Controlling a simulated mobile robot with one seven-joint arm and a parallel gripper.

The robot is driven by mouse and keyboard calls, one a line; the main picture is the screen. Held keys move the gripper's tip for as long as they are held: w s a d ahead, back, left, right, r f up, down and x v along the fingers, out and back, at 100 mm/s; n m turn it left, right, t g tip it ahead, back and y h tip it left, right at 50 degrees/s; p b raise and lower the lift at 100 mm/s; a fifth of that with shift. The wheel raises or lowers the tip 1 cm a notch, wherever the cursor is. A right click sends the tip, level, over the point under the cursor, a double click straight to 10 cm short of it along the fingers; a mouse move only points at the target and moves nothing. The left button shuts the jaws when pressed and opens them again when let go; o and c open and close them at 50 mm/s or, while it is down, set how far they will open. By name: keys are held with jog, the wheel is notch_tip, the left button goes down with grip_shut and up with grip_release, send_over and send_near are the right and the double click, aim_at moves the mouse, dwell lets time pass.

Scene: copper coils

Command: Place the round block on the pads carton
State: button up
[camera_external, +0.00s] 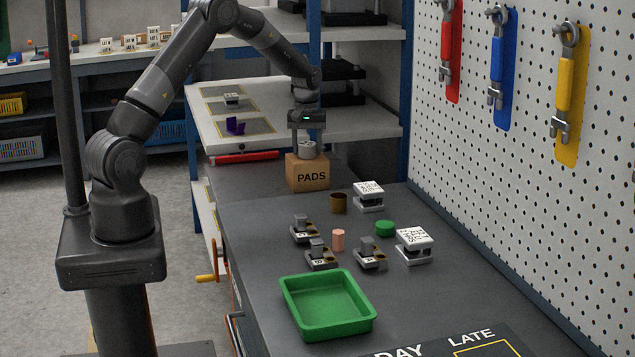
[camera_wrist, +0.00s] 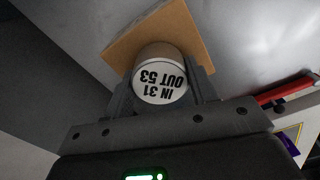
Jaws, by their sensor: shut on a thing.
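The round block (camera_external: 308,151) is a short grey-white cylinder. In the wrist view the round block (camera_wrist: 160,82) shows a white end face printed "IN 31 OUT 53". My gripper (camera_external: 307,141) points down and is shut on the round block, with a finger on each side of it. The pads carton (camera_external: 308,176) is a brown box marked "PADS" at the far end of the grey bench. Its brown top (camera_wrist: 190,37) shows behind the block in the wrist view. The block is at the carton's top; I cannot tell whether it touches.
A green tray (camera_external: 327,333) is at the front of the bench (camera_external: 262,235). A brown cup (camera_external: 338,204), a pink cylinder (camera_external: 338,240), a green round piece (camera_external: 384,229) and several small devices stand between. A perforated tool wall (camera_external: 480,130) borders the right side.

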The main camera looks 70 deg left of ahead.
aim_at(307, 143)
jog(key=o, duration=1.1)
jog(key=shift+f, duration=0.1)
notch_tip(307, 143, up, 12)
jog(key=s+d+r+m+t, duration=0.1)
jog(key=s+d+r+m, duration=0.25)
jog(key=d+r, duration=0.6)
jog(key=s+d+r+m+t, duration=0.1)
jog(key=s+d+r+m, duration=0.1)
jog(key=s+d+r, duration=0.3)
jog(key=s+d+r+m+t, duration=0.1)
jog(key=s+d, duration=0.2)
jog(key=d, duration=0.3)
jog(key=s+d+m+t, duration=0.1)
jog(key=s+d+m, duration=0.1)
jog(key=s+d, duration=0.2)
jog(key=s+d+f+m, duration=0.1)
jog(key=s+d+m, duration=0.2)
jog(key=s, duration=0.5)
jog(key=s+d+f+m+t, duration=0.1)
jog(key=s+d+m, duration=0.2)
jog(key=s+d, duration=0.3)
jog(key=shift+s+t, duration=0.3)
jog(key=shift+s, duration=0.05)
